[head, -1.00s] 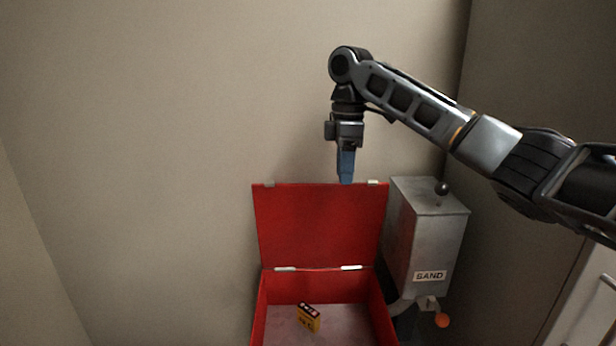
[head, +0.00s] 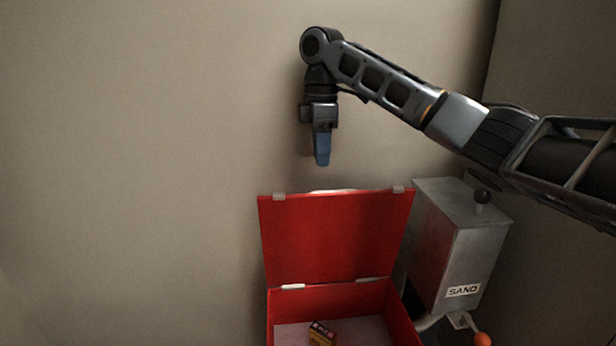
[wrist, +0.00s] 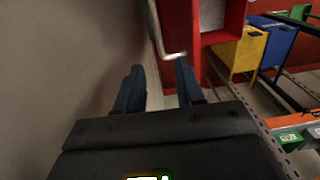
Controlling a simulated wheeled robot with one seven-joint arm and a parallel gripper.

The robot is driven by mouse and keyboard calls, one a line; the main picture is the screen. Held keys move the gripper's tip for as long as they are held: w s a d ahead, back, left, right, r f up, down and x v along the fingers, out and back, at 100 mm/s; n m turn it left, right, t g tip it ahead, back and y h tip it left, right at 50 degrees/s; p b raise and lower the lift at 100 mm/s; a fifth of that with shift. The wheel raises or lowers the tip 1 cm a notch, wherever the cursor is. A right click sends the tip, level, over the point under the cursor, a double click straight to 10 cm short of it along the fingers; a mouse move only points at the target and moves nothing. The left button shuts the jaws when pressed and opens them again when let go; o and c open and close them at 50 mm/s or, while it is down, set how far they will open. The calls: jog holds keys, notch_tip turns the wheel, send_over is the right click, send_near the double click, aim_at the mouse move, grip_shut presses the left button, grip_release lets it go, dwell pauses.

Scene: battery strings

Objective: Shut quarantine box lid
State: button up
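The red quarantine box (head: 398,310) stands at the bottom of the head view. Its lid (head: 335,235) is up, hinged at the back and standing nearly upright in front of the wall. A yellow and dark battery (head: 322,334) lies inside. My gripper (head: 322,164) points down above the lid's top edge, left of its middle, apart from it in the picture. In the wrist view the two blue fingers (wrist: 160,68) are spread with nothing between them. A bent metal bar (wrist: 160,40) and red surfaces, which look like the lid and box, show beyond the fingers.
A grey metal sand bin (head: 455,245) stands right of the box, with a black knob on top and an orange knob below. The wall is close behind the lid. In the wrist view, yellow (wrist: 238,50) and blue (wrist: 270,42) containers stand to the right.

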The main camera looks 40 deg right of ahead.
jog(key=shift+s+a+f, duration=0.1)
jog(key=shift+s+f, duration=0.05)
jog(key=shift+f, duration=3.7)
grip_shut()
